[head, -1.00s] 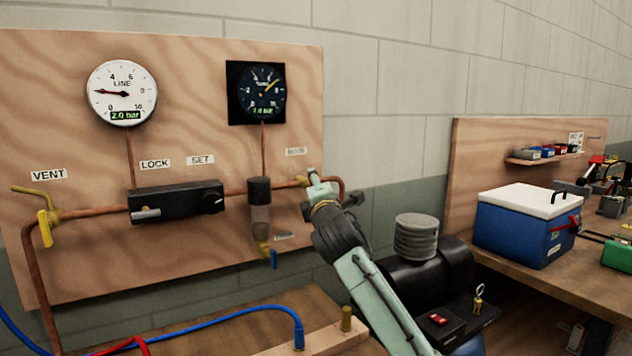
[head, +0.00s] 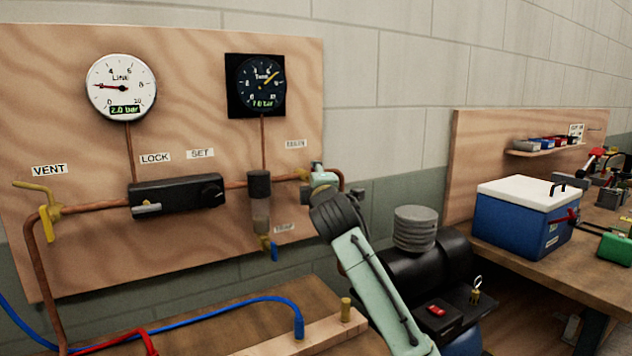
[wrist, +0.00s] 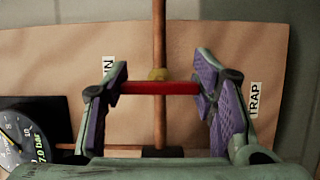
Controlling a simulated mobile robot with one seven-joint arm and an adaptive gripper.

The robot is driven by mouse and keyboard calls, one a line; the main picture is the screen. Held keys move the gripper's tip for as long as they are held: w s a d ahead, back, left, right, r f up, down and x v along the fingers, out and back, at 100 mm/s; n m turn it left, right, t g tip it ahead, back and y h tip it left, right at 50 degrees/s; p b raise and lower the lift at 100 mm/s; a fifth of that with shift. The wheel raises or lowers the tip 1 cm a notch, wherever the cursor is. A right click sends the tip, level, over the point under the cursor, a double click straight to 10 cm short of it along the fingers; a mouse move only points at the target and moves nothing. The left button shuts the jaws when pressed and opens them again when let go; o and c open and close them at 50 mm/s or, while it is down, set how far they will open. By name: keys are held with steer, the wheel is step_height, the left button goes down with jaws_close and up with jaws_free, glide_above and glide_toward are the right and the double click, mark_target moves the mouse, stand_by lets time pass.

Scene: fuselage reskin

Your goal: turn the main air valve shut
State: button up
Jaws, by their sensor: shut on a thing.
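The main air valve's red handle (wrist: 160,88) spans between the two purple-padded fingers of my gripper (wrist: 163,89) in the wrist view. My gripper is shut on it by its ends. The handle lies crosswise to the copper pipe (wrist: 159,40). The brass valve body (wrist: 157,74) shows just behind the handle. In the head view my gripper (head: 318,176) is at the pipe on the right side of the wooden board (head: 90,260), and it hides the handle there. A brass fitting (head: 304,175) shows just left of it.
The line gauge (head: 121,87) reads 2.0 bar and the tank gauge (head: 261,84) 7.0 bar. A trap (head: 260,205) hangs close left of my gripper. A black compressor (head: 440,262) stands right of my arm. A blue cooler (head: 515,226) sits on the right bench.

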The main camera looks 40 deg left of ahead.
steer(key=o, duration=1.2)
steer(key=shift+c, duration=0.2)
steer(key=v, duration=1.2)
